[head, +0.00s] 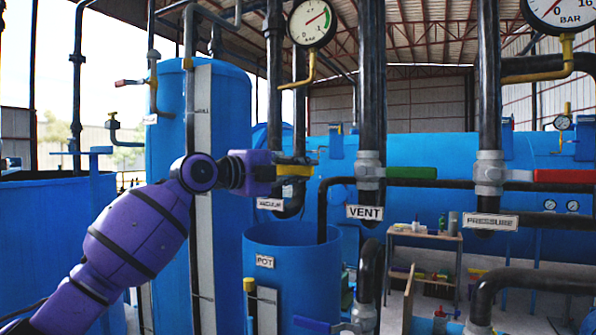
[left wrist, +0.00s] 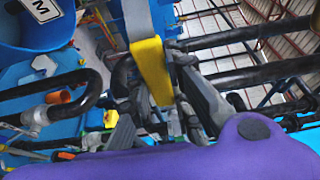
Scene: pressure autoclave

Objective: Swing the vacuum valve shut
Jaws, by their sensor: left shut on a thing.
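The vacuum valve has a yellow lever (head: 295,170) on a dark vertical pipe, above the white VACUUM label (head: 270,203). In the head view the visible part of the lever lies roughly level, across the pipe, and its left part is hidden by my gripper. My left gripper (head: 279,172) reaches it from the left and is shut on the lever. In the left wrist view the yellow lever (left wrist: 150,68) passes between the dark fingers (left wrist: 163,98). My right gripper is not in view.
To the right are the VENT valve with a green lever (head: 411,172) and the PRESSURE valve with a red lever (head: 563,176). The blue POT tank (head: 290,270) stands below. A gauge (head: 312,23) hangs above. A tall blue tank (head: 168,120) stands behind my left arm.

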